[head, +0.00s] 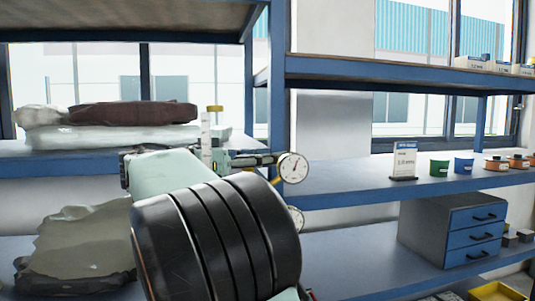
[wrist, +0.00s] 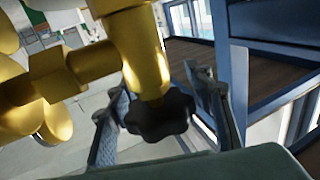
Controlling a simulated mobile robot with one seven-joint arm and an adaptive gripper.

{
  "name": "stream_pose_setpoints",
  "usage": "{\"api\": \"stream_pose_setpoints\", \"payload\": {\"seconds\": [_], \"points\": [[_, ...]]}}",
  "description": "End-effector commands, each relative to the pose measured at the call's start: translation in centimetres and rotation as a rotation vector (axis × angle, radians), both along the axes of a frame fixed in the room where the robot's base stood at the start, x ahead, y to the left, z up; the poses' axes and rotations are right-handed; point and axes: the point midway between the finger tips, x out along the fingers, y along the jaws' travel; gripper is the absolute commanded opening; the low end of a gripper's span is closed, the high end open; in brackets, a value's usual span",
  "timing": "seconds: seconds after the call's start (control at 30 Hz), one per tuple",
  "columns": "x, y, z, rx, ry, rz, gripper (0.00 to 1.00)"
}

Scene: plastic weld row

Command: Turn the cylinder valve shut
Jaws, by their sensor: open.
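The cylinder valve is a thick brass body (wrist: 140,45) in the wrist view, with a black lobed knob (wrist: 160,115) at its end. My gripper (wrist: 160,100) is open, with one finger to the left of the knob and the other to its right. A gap shows beside the left finger; contact at the right finger cannot be told. In the head view a round white gauge (head: 293,167) and a clear upright tube with a yellow cap (head: 207,135) show behind my arm. The knob and my fingertips are hidden there.
Blue shelves (head: 345,178) stand behind, with a sign (head: 404,161), small green and blue pots, and a drawer unit (head: 452,230). Wrapped bundles (head: 115,125) lie on the left shelf. A blue frame post (wrist: 238,80) stands close to the right finger.

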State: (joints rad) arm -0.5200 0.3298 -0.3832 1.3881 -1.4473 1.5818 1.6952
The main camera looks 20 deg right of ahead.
Motion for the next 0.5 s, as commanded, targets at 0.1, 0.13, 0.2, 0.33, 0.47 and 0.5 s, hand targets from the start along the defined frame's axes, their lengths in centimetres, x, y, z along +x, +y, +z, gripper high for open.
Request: {"api": "stream_pose_setpoints", "payload": {"seconds": [0.1, 0.13, 0.2, 0.33, 0.47, 0.5], "points": [[0.04, -0.23, -0.02, 0.0, 0.0, 0.001, 0.47], [0.04, -0.24, -0.04, 0.0, 0.0, 0.001, 0.47], [0.04, -0.23, -0.04, 0.0, 0.0, 0.001, 0.47], [0.04, -0.21, -0.05, 0.0, 0.0, 0.0, 0.41], [0.04, -0.21, -0.04, 0.0, 0.0, 0.0, 0.27], [0.04, -0.2, -0.05, 0.0, 0.0, 0.0, 0.22]]}}
